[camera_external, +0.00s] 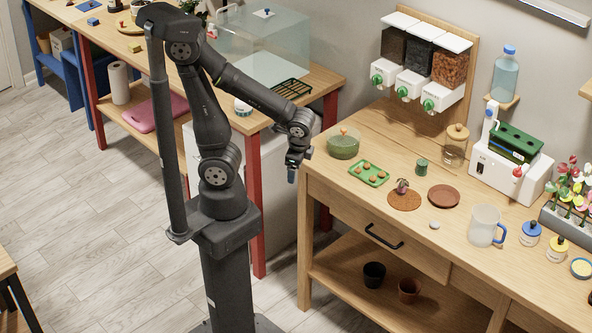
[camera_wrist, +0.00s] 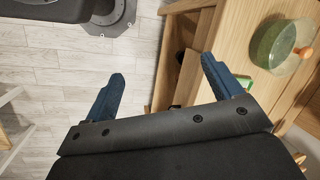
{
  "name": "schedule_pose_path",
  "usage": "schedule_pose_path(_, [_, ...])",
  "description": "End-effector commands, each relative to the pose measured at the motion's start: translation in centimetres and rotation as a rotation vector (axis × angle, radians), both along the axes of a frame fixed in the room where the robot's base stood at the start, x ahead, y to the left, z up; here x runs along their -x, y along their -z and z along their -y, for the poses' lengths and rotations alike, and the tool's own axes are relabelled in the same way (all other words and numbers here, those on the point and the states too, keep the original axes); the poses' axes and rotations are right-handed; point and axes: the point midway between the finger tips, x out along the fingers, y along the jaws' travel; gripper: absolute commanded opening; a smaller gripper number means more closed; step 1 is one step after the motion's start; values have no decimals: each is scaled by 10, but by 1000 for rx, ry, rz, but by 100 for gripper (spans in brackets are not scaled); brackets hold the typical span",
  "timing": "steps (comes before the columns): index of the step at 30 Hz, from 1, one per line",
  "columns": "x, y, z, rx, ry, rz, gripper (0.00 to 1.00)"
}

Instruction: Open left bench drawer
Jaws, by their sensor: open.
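The left bench drawer (camera_external: 345,214) is a wooden front under the bench top, with a dark bar handle (camera_external: 384,236). It looks closed, about flush with the bench frame. My gripper (camera_external: 293,172) hangs beside the bench's left end, up and left of the handle and apart from it. In the wrist view my gripper (camera_wrist: 164,75) shows two blue fingers spread wide with nothing between them. The bench (camera_wrist: 233,45) lies to the right there, and the handle cannot be made out.
On the bench top stand a green bowl (camera_external: 343,145), a green tray (camera_external: 369,173) and a frosted jug (camera_external: 484,225). Two small pots, one black (camera_external: 374,274) and one brown (camera_external: 408,290), stand on the lower shelf (camera_external: 345,285). The floor before the bench is clear.

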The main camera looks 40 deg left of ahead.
Motion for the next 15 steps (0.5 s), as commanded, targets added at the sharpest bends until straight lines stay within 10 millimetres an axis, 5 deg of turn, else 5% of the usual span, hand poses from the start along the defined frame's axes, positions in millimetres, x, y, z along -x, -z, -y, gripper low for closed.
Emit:
schedule_pose_path(1, [-1, 1, 1, -9, 2, 2, 74])
schedule_pose_path(10, [-18, 21, 33, -200, 20, 114, 16])
schedule_pose_path(15, [-29, 38, 64, -310, 51, 249, 16])
